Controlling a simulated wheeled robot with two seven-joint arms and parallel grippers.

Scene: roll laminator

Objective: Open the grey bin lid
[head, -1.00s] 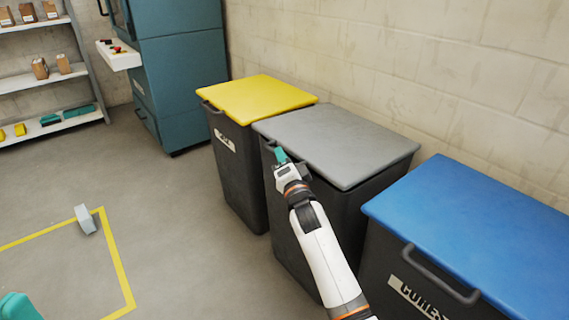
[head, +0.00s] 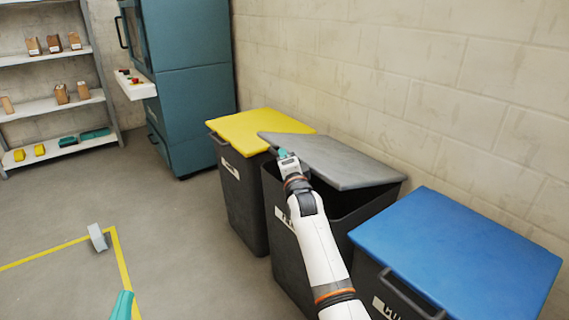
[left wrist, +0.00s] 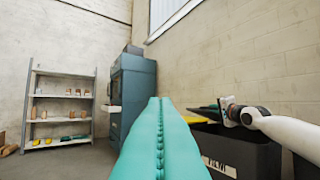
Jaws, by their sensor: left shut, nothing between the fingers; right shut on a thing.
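The grey lid (head: 335,160) is partly raised from its dark bin (head: 285,250), with its front edge up and a dark gap under it. My right gripper (head: 283,154) is shut at the lid's front edge; the part it grips is hidden by the gripper itself. The left wrist view also shows my right gripper (left wrist: 224,108) by the raised lid. My left gripper (head: 122,305) is at the lower left of the head view, away from the bins. Its teal fingers (left wrist: 160,105) are together and empty in the left wrist view.
A bin with a yellow lid (head: 235,130) stands left of the grey one and a blue-lidded bin (head: 460,250) right of it. A block wall (head: 400,80) is close behind. A teal cabinet (head: 190,90) and shelves (head: 50,100) stand further back. The left floor is mostly clear.

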